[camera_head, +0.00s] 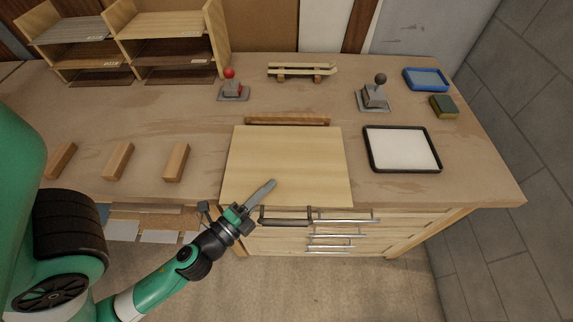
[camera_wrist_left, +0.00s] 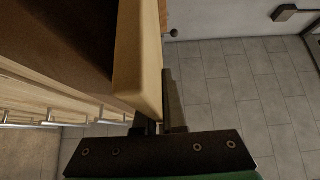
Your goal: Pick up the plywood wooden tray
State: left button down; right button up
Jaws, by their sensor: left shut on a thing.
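The plywood wooden tray (camera_head: 285,155) looks like a flat, pale square panel at the front middle of the workbench. It lies over the bench top, with its near side at the front edge. My left gripper (camera_head: 263,192) reaches it from the front left. One finger lies over the near part of the panel; the other is hidden below it. In the left wrist view a pale wooden edge (camera_wrist_left: 140,60) runs between the fingers (camera_wrist_left: 160,110), and the gripper is shut on it. My right gripper is not in view.
A wooden strip (camera_head: 287,121) lies just behind the panel. A black-framed white tray (camera_head: 369,160) is to the right. Several wood blocks (camera_head: 118,161) stand left. Lever devices (camera_head: 233,93) and a shelf unit (camera_head: 222,40) are behind. Drawers with handles (camera_head: 335,236) are below the front edge.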

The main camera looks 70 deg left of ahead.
pick_arm(q)
jog(key=shift+r, duration=0.1)
dwell(0.7)
notch_tip(320, 180, up, 10)
jog(key=p, duration=0.9)
